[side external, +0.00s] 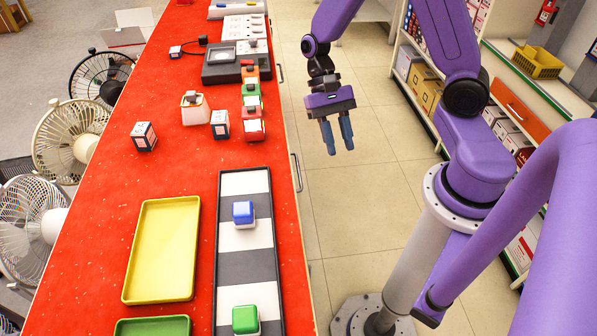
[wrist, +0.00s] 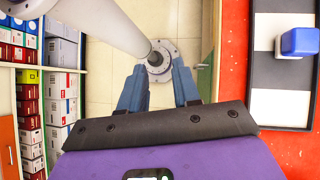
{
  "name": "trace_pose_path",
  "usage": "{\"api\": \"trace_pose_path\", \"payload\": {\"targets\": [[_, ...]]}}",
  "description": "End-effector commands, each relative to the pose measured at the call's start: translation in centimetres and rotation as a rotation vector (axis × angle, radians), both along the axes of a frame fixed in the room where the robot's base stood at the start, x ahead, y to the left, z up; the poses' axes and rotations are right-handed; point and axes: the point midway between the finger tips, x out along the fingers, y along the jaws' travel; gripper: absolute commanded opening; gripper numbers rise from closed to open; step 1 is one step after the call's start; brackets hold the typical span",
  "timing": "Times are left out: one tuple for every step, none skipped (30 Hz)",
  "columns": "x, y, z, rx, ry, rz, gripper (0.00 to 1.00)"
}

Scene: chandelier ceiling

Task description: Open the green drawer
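My gripper (side external: 339,151) hangs over the tiled aisle to the right of the counter, apart from both handles and pointing down. In the wrist view my gripper (wrist: 158,92) has its two blue fingers spread, with only floor and part of my base showing between them. The counter side there is a narrow strip right of the fingers.
On the red counter (side external: 110,220) are a yellow tray (side external: 163,250), a green tray (side external: 152,326), and a striped board (side external: 247,265) bearing a blue block (side external: 243,211) and a green block (side external: 245,319). Shelves with boxes and an orange drawer (side external: 521,104) stand right. The aisle floor is clear.

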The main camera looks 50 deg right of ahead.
Motion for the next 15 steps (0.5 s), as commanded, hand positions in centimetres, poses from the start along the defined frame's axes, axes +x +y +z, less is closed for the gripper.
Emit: {"api": "trace_pose_path", "payload": {"targets": [[0.9, -0.8, -1.1, -0.01, 0.064, -0.125, 0.32], [1.4, -1.2, -1.6, -0.014, 0.099, -0.196, 0.32], [2.0, -1.7, -2.4, -0.019, 0.149, -0.293, 0.32], [2.5, -2.1, -2.9, -0.021, 0.185, -0.365, 0.32], [2.9, -2.6, -3.5, -0.023, 0.223, -0.438, 0.32], [3.5, -3.2, -4.3, -0.024, 0.273, -0.533, 0.32], [3.9, -3.8, -4.9, -0.024, 0.311, -0.603, 0.32], [4.3, -4.3, -5.5, -0.022, 0.351, -0.673, 0.32], [4.8, -5.0, -6.3, -0.019, 0.405, -0.767, 0.32], [5.2, -5.6, -6.9, -0.016, 0.445, -0.836, 0.32], [5.4, -6.2, -7.6, -0.012, 0.486, -0.905, 0.32], [5.8, -7.0, -8.4, -0.004, 0.542, -0.995, 0.32], [6.1, -7.6, -9.1, 0.003, 0.586, -1.064, 0.32], [6.3, -8.2, -9.8, 0.011, 0.629, -1.131, 0.32], [6.6, -9.1, -10.7, 0.023, 0.688, -1.218, 0.32]]}}
